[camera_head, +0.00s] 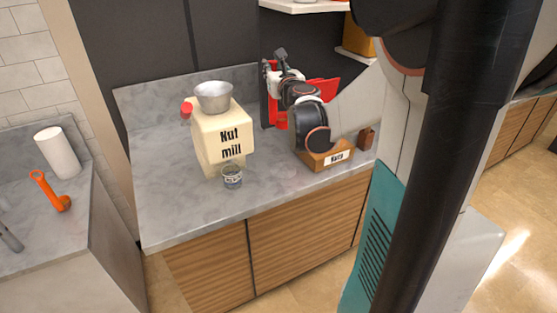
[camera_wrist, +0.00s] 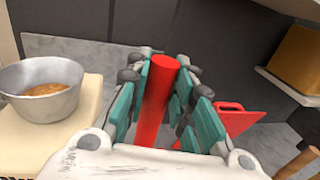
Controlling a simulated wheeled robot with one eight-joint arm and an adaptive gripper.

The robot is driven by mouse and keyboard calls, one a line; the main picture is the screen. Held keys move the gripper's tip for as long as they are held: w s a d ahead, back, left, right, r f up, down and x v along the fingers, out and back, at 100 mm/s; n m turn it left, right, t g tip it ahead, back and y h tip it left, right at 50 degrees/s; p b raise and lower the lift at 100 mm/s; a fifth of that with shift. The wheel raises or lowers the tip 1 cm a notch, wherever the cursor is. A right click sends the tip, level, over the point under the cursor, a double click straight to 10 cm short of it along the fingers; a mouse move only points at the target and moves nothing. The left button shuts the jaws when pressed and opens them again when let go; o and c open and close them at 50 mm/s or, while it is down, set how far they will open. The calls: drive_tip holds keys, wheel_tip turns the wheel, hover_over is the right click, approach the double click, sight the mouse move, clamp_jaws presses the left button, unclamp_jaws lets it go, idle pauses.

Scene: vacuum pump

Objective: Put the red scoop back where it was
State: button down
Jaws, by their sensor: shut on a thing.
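My gripper (camera_wrist: 162,90) is shut on the red scoop (camera_wrist: 158,95). In the wrist view, a red cylindrical part of it stands between the teal finger pads; the rest is hidden by my gripper. In the head view my gripper (camera_head: 275,66) is above the counter, right of the nut mill and near the dark back wall. Red parts show just below it, but I cannot tell which belong to the scoop. The wooden box labelled "Nuts" (camera_head: 318,161) stands on the counter below my arm.
The cream nut mill (camera_head: 212,140) with a metal bowl (camera_head: 214,97) stands left of my gripper. A small tin (camera_head: 232,178) is in front of it. A red board (camera_wrist: 232,119) leans behind my gripper. Shelves are at upper right. The counter's front left (camera_head: 170,215) is clear.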

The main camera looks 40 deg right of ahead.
drive_tip(key=f+b, duration=0.3)
drive_tip(key=f, duration=0.7)
drive_tip(key=f+b, duration=0.4)
drive_tip(key=f, duration=0.6)
drive_tip(key=shift+w+d, duration=0.15)
drive_tip(key=shift+d, duration=0.05)
drive_tip(key=shift+r, duration=0.1)
drive_tip(key=c, duration=1.8)
unclamp_jaws()
drive_tip(key=o, duration=0.4)
